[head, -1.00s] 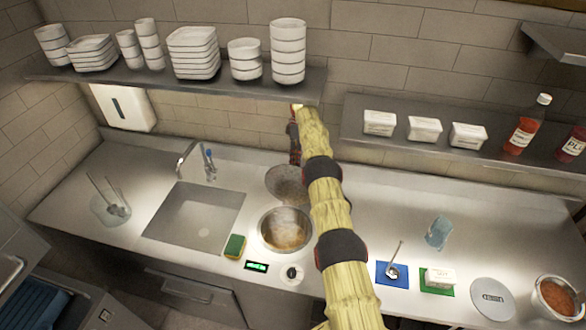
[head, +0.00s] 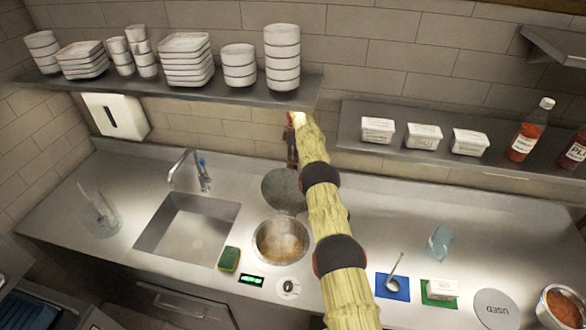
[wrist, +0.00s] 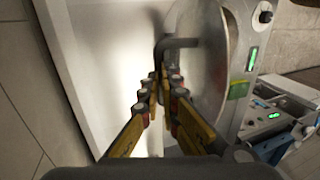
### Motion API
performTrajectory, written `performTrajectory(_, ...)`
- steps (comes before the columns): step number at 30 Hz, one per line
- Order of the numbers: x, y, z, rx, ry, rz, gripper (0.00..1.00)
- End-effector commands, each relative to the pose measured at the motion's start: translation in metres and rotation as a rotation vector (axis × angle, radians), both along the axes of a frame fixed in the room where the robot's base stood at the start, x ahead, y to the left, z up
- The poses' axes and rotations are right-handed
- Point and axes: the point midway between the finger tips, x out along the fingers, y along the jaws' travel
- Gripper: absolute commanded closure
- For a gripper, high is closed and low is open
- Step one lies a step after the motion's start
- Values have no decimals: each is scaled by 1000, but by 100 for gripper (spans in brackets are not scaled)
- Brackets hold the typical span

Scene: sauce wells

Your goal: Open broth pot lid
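The broth pot (head: 281,243) is a round well sunk in the counter, uncovered, with brown broth inside. Its round metal lid (head: 284,190) stands tilted up behind the opening. In the wrist view the lid (wrist: 208,65) is a large grey disc with a bent bar handle (wrist: 180,43). My gripper (wrist: 163,80) has its fingertips close together at the end of that handle. I cannot tell if they clamp it. In the head view my arm covers the area right of the lid, and my fingers are hard to make out.
A sink (head: 188,228) with a faucet lies left of the pot. A green-yellow sponge (head: 230,259), a lit display (head: 252,281) and a knob (head: 288,288) sit in front. A bowl shelf (head: 180,90) overhangs behind. A ladle (head: 392,280) and blue cup (head: 440,241) are right.

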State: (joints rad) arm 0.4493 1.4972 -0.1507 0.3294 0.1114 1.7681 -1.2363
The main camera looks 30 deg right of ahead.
Motion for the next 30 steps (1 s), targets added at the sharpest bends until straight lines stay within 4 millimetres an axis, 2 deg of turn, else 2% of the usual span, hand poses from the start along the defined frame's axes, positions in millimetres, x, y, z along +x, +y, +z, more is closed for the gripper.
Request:
performTrajectory(1,-5,1,-30,7,20,0,100)
performTrajectory(10,-6,0,-30,5,21,-1,100)
performTrajectory(12,-6,-1,-30,5,21,-2,92)
performTrajectory(23,-6,-1,-31,4,21,-4,72)
performTrajectory(30,-4,-2,-26,1,15,-5,72)
